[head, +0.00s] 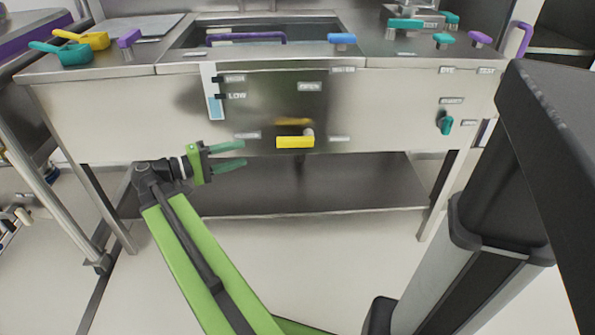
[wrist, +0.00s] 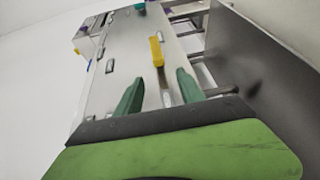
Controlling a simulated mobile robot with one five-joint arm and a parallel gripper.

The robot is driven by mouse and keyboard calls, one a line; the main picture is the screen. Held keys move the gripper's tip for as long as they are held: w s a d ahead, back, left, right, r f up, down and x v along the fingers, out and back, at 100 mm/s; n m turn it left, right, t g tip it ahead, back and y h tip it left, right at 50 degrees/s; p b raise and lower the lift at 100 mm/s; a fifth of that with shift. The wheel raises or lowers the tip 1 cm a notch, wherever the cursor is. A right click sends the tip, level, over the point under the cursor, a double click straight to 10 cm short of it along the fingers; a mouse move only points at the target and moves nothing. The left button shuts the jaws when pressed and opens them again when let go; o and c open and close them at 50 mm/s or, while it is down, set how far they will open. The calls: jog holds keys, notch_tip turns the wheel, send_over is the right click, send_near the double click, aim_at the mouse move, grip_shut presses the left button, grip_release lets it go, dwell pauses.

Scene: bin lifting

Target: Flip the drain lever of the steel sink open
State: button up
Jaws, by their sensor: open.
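The steel sink (head: 225,97) has a yellow lever (head: 295,142) low on its front panel, below a small label that reads OPEN. The lever's bar lies level, with a small pale pivot near its right end. My gripper (head: 244,153) is open and empty, left of the lever and slightly lower in the head view, apart from it. In the wrist view, the yellow lever (wrist: 156,52) shows ahead, between and beyond the two green fingertips (wrist: 160,80). Nothing hides the lever.
A level gauge (head: 212,92) is left of the lever on the panel. A teal knob (head: 445,123) is on the right front. A purple bar (head: 245,37) and a blue handle (head: 341,39) are at the basin. A lower shelf (head: 320,188) lies beneath; the floor in front is partly clear.

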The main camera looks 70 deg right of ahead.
aim_at(296, 139)
jog(key=shift+m+g, duration=0.3)
jog(key=shift+g, duration=0.2)
jog(key=x, duration=1.8)
jog(key=shift+s+d+f, duration=0.2)
jog(key=shift+s, duration=0.2)
grip_shut()
